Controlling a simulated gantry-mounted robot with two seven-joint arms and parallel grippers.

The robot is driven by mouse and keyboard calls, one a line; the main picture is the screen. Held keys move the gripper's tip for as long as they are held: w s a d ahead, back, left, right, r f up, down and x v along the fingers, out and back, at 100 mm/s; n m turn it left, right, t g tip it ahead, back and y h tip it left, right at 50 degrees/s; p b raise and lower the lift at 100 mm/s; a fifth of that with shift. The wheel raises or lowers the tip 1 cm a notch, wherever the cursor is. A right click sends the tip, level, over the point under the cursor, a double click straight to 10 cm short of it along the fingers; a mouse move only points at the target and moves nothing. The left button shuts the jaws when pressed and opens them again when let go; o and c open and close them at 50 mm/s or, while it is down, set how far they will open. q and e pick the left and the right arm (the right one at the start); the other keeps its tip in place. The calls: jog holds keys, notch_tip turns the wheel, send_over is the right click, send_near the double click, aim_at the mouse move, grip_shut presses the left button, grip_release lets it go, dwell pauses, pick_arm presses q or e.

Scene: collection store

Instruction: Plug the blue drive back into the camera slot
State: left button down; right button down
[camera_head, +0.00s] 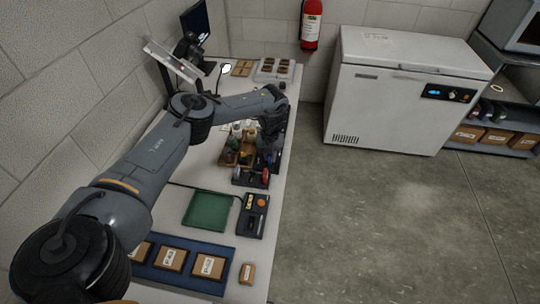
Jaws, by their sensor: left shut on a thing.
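My left arm reaches across the bench from the left. Its dark gripper (270,128) points down over a dark rack (246,180) of small coloured items near the bench's right edge. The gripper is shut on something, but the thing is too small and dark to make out. I cannot pick out the blue drive or the camera slot for certain. A dark camera-like device (188,48) stands at the back left beside a screen. My right gripper is not in view.
A wooden box of bottles (229,156) stands close by the gripper. Nearer are a green mat (207,210), a black device with buttons (253,215) and a blue tray (223,286) of labelled boxes. A white chest freezer (390,110) stands right of the bench, with open floor before it.

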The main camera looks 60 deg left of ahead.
pick_arm(q)
jog(key=shift+f, duration=0.4)
jog(key=c, duration=1.3)
grip_release()
jog(key=shift+r, duration=0.1)
notch_tip(320, 180, up, 5)
jog(key=p, duration=0.4)
jog(key=shift+p, duration=0.3)
notch_tip(320, 180, up, 6)
jog(key=p, duration=0.6)
